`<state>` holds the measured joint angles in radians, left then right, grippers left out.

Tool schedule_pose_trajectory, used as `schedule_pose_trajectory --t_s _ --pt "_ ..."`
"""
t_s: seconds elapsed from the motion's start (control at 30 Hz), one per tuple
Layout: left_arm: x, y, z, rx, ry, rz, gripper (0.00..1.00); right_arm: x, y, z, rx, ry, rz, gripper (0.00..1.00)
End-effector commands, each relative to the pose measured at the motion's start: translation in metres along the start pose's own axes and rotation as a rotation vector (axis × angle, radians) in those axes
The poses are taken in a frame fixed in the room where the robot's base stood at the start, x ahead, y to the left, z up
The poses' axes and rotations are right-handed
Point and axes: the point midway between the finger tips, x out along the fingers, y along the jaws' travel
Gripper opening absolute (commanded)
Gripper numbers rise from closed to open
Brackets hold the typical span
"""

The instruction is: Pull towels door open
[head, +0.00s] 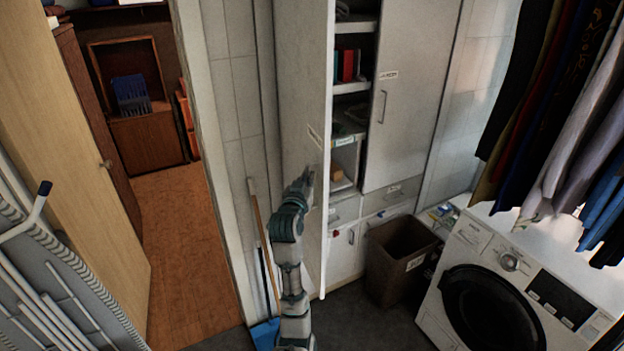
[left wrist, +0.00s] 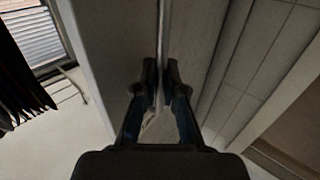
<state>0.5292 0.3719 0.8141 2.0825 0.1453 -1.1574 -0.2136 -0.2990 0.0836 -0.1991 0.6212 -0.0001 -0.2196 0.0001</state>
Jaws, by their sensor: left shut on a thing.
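The towels door (head: 303,80) is a tall white cabinet door with a small label. It stands swung out from the cabinet, and shelves show in the gap beside it. My left gripper (head: 307,187) is at the door, below the label. In the left wrist view the two fingers (left wrist: 162,78) are closed together at a narrow upright strip of the door. My right gripper is out of view.
The neighbouring cabinet door (head: 413,80) is shut. A brown bin (head: 398,262) and a washing machine (head: 510,285) stand right of the open door. A broom (head: 262,240) leans on the tiled wall at left. Clothes (head: 560,110) hang at upper right.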

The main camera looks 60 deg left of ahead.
Motion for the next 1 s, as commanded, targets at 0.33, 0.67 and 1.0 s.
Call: schedule_pose_trajectory --t_s 0.33,0.67,1.0 --pt "0.000 -0.001 -0.002 -0.001 0.006 -0.003 0.34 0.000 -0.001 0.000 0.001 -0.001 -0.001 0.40" --pt "-0.002 0.001 -0.001 0.001 0.002 -0.001 0.34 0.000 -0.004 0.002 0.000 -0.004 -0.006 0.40" --pt "-0.064 -0.001 -0.001 0.001 0.006 -0.003 0.34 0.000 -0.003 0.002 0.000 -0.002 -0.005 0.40"
